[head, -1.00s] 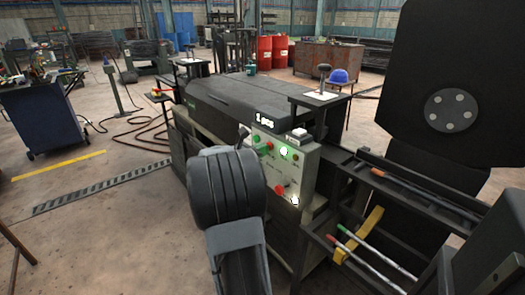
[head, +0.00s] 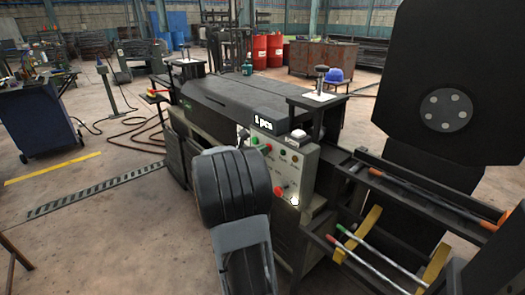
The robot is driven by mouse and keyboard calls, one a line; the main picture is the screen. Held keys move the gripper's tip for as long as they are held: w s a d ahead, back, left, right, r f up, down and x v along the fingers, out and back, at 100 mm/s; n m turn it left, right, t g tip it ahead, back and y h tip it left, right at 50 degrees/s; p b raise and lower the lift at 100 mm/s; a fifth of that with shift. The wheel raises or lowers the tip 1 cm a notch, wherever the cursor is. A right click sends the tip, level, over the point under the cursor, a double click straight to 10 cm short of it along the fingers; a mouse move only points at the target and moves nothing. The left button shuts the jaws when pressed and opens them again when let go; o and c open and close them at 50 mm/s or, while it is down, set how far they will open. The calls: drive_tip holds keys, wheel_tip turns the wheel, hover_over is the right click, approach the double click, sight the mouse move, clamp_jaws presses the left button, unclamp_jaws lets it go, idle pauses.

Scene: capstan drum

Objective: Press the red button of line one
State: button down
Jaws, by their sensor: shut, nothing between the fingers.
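The control panel (head: 297,164) is a pale box on the front of a long dark machine. A large red button (head: 279,191) shows low on its face, just right of my dark arm link. A small display (head: 268,122) above the panel ends in "pcs". Markings for line one are too small to read. My arm link covers the panel's left part. My gripper cannot be made out; it seems hidden behind that link.
A post with a knob (head: 321,78) stands on a plate above the panel. A blue cabinet (head: 38,122) stands far left. Open floor lies left of the machine.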

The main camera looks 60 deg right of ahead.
drive_tip(key=p+v, duration=0.2)
drive_tip(key=v, duration=1)
drive_tip(key=shift+a, duration=0.35)
drive_tip(key=shift+w+f, duration=0.1)
drive_tip(key=s+a+r+m+t+y+p, duration=0.3)
drive_tip(key=a+r+m+y+p, duration=0.4)
drive_tip(key=a+r+p, duration=0.3)
drive_tip(key=s+a+r+m+t+y+p, duration=0.3)
drive_tip(key=a+r+m+t+y+p, duration=0.2)
drive_tip(key=a+r+y+p, duration=0.5)
drive_tip(key=a+r+m+p, duration=0.1)
drive_tip(key=a+m+p, duration=0.1)
drive_tip(key=a+p, duration=0.4)
drive_tip(key=shift+s+a+m+p, duration=0.3)
drive_tip(key=shift+a+p, duration=0.1)
drive_tip(key=shift+a, duration=1.1)
